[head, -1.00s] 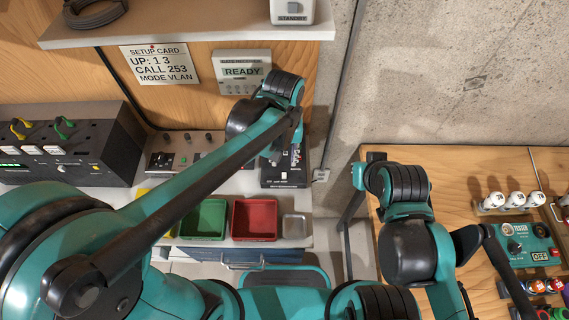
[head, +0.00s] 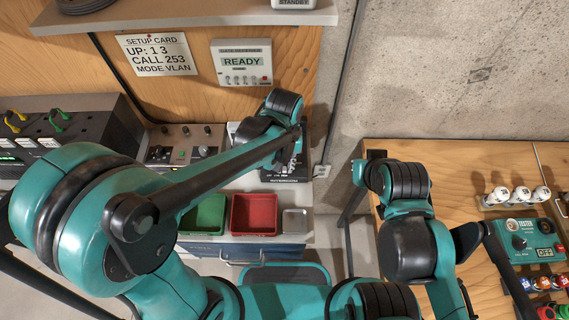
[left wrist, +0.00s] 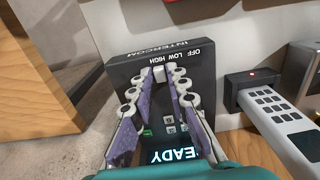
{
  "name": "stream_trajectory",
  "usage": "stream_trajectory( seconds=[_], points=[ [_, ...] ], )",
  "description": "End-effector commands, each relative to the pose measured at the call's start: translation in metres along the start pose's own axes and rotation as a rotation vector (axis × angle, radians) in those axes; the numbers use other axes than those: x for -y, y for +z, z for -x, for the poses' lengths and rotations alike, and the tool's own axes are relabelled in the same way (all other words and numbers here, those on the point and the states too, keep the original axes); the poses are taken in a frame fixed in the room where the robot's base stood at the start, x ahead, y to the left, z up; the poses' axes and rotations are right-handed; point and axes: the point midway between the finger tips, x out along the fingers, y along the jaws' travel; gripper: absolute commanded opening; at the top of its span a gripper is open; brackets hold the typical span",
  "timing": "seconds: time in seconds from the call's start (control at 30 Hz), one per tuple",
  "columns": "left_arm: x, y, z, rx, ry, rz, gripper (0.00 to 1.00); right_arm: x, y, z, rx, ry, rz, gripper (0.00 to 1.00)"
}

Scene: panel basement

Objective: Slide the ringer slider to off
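A dark intercom box (left wrist: 205,70) fills the middle of the left wrist view, its lettering upside down. OFF, LOW and HIGH run along its edge. The white ringer slider knob (left wrist: 159,73) sits by the left-hand label, which looks like HIGH. My left gripper (left wrist: 161,82) has its purple-padded fingers apart, with the knob between or just beyond the tips; contact cannot be told. In the head view the intercom (head: 287,174) stands at the right end of the bench, partly hidden by my left arm and gripper (head: 294,158). My right gripper is out of view.
A cordless handset (left wrist: 275,115) lies right of the intercom in the left wrist view. Red (head: 253,214) and green (head: 204,215) trays sit at the bench front. A wall panel reads READY (head: 242,62). A tester (head: 530,240) is on the right table.

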Motion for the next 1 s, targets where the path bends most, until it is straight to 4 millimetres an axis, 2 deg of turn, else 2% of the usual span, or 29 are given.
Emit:
stream_trajectory(
  seconds=[0.27,0.43,0.57,0.87,0.9,0.93,1.0],
  points=[
    [0.003,0.000,0.000,0.000,0.000,0.002,0.00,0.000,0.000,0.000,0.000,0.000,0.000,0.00],
    [0.032,-0.001,0.001,0.000,0.000,0.005,0.00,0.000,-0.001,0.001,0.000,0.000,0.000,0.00],
    [0.047,-0.001,0.001,-0.001,0.000,0.003,0.00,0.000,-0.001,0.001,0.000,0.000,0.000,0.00],
    [0.049,0.000,0.001,-0.001,-0.003,0.001,0.00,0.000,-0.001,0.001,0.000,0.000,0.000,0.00],
    [0.050,0.000,0.001,-0.001,-0.003,0.001,0.22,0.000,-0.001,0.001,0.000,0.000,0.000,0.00],
    [0.049,0.000,0.001,-0.001,-0.003,0.001,0.29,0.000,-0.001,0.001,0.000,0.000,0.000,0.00],
    [0.049,0.000,0.001,-0.001,-0.002,0.001,0.33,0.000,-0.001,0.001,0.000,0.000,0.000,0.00]
  ],
)
